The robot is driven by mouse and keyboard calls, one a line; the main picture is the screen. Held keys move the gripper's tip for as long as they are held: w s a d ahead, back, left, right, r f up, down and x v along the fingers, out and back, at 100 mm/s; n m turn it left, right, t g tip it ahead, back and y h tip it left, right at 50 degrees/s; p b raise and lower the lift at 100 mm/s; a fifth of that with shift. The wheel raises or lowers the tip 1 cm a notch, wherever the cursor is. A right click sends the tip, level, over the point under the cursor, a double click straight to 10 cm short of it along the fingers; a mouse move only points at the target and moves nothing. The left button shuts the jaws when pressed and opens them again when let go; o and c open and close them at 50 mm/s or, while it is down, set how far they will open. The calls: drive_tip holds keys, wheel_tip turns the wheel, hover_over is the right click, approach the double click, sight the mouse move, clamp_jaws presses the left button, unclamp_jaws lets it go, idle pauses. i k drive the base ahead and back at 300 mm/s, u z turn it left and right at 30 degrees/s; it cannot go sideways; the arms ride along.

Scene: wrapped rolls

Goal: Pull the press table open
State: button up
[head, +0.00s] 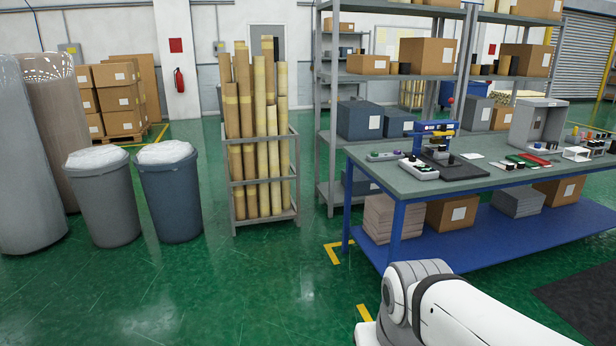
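White and grey arm links of mine show at the lower right, in front of the bench and apart from the press. My gripper is outside the picture.
A shelf rack (330,100), a stand of wrapped rolls (262,150) and bins (170,200) stand behind and left. The green floor (230,290) in front is clear.

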sight(444, 160)
drive_tip(key=i, duration=1.15)
drive_tip(key=z, duration=1.45)
drive_tip(key=i, duration=2.65)
drive_tip(key=u, duration=0.3)
